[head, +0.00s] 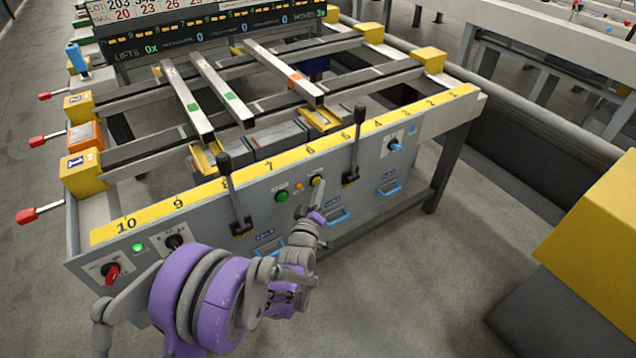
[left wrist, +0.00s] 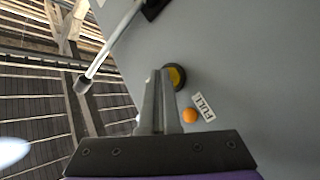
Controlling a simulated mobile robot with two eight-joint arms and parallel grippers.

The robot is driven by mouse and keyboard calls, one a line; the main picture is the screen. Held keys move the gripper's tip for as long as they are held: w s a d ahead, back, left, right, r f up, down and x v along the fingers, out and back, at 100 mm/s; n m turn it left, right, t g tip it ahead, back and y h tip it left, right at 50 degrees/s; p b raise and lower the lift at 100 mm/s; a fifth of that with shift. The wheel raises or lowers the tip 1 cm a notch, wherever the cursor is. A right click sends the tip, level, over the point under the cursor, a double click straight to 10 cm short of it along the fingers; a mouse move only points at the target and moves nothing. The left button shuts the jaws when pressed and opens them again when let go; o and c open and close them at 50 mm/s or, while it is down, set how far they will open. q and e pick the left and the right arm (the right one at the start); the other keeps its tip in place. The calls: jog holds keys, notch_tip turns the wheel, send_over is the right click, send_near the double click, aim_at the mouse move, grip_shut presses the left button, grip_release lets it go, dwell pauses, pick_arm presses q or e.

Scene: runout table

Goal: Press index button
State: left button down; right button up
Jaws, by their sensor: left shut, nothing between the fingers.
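A yellow button (head: 316,181) in a dark ring sits on the grey front panel of the runout table. A green button (head: 281,196) is to its left, with a small orange light (head: 298,187) between them. I cannot read which is the index button. My left gripper (head: 319,196) is shut and empty, its tips close by the yellow button. In the left wrist view the shut fingers (left wrist: 160,76) overlap the edge of the yellow button (left wrist: 177,76); I cannot tell whether they touch it. The orange light (left wrist: 189,115) is beside a "FULL" label (left wrist: 203,107). My right gripper is not in view.
Black-knobbed levers (head: 357,140) and (head: 228,185) stand out from the panel on either side of the buttons. Blue handles (head: 338,216) are below. A red selector knob (head: 112,273) is at the left. Bars (head: 222,88) lie across the table top. A yellow block (head: 595,235) stands at the right.

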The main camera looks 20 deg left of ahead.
pick_arm(q)
jog(key=shift+s+d, duration=0.6)
jog(key=shift+d, duration=0.1)
jog(key=s+d, duration=0.1)
jog(key=d, duration=0.1)
jog(key=s+d+b, duration=0.1)
jog(key=s+d, duration=0.1)
dwell(0.4)
dwell(0.7)
